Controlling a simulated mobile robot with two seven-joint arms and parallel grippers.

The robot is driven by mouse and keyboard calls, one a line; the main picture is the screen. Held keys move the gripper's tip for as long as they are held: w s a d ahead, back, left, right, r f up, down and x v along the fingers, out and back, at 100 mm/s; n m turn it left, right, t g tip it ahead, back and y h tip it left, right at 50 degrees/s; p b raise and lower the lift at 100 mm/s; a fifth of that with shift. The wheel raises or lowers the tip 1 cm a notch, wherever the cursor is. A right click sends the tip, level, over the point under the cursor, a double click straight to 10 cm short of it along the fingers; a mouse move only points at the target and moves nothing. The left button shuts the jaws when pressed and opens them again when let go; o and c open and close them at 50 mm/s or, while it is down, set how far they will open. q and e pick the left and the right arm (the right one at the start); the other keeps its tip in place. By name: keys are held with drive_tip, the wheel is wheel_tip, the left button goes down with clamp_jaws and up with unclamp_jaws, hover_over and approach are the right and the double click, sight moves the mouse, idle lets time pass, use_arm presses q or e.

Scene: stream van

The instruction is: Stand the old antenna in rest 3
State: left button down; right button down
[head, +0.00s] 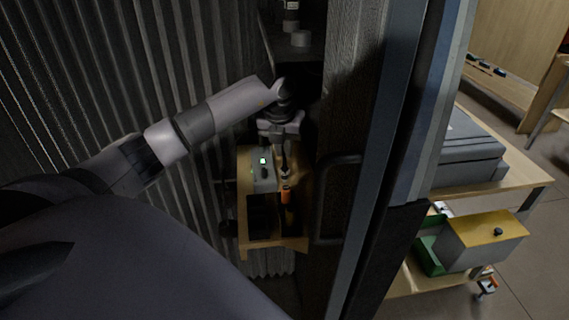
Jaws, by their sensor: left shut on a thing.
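My left gripper (285,172) reaches in from the left and points down over a small wooden stand (243,215) in a narrow dark space. It is shut on a slim upright thing, dark with an orange part (286,196), which may be the old antenna. The thing's lower end is in shadow, and I cannot tell whether it touches the stand. A grey device with a lit green screen (263,162) sits on the stand just left of the gripper. I cannot make out rest 3 or any numbers. My right gripper is out of view.
A corrugated dark wall (215,60) is at the left. A thick upright post (350,100) with a dark handle (322,200) stands close to the right of the stand. Beyond it are a wooden bench (520,170) and a yellow-topped box (490,232).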

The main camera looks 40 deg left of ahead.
use_arm(q)
drive_tip(key=shift+r, duration=0.45)
drive_tip(key=shift+s+a+t+h+b, duration=1.05)
drive_tip(key=shift+s+t+b, duration=0.3)
drive_tip(key=shift+b, duration=0.75)
wheel_tip(320, 180, up, 6)
drive_tip(key=s+a, duration=0.1)
drive_tip(key=s+a+r+g+y+b, duration=0.2)
drive_tip(key=s+a+g+b, duration=0.1)
drive_tip(key=s+a+b, duration=0.8)
drive_tip(key=shift+s+a, duration=1.15)
drive_tip(key=shift+s, duration=1.75)
